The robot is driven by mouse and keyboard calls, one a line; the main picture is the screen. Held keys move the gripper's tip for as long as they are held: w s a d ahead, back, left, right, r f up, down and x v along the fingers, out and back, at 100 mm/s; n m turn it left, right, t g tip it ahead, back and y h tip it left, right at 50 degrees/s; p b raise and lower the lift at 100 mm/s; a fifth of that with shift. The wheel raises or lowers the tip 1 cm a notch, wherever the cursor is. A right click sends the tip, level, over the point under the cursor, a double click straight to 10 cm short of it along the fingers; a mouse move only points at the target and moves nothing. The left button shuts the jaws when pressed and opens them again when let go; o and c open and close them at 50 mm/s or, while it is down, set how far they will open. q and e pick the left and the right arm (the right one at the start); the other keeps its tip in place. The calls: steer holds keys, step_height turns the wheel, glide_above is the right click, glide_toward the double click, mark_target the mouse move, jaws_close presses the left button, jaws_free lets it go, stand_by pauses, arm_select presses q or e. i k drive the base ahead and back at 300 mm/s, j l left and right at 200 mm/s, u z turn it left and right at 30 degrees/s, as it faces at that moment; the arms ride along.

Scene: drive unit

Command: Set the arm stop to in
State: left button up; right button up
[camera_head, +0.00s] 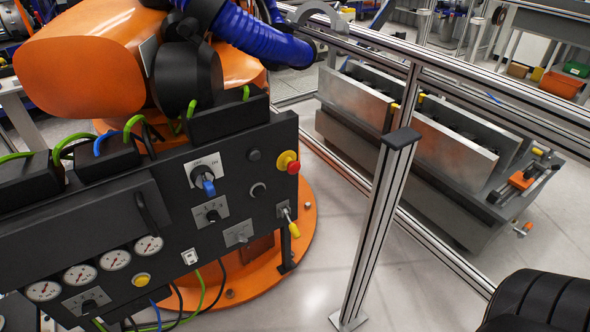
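The dark control panel (160,215) fills the left of the head view, in front of an orange robot arm (90,60). At its upper right is a red push button (293,168) on a yellow collar (283,159), likely the arm stop. It stands out sideways from the panel face. I cannot tell from this angle whether it is in or out. No label on it can be read. Neither of my grippers shows in the head view, and nothing touches the button.
A metal fence post (378,225) stands right of the panel. A black ribbed part (540,300) fills the lower right corner.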

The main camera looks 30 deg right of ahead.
mark_target(293, 167)
steer(key=i, duration=0.4)
steer(key=i+l+z, duration=0.15)
steer(key=i+l, duration=0.25)
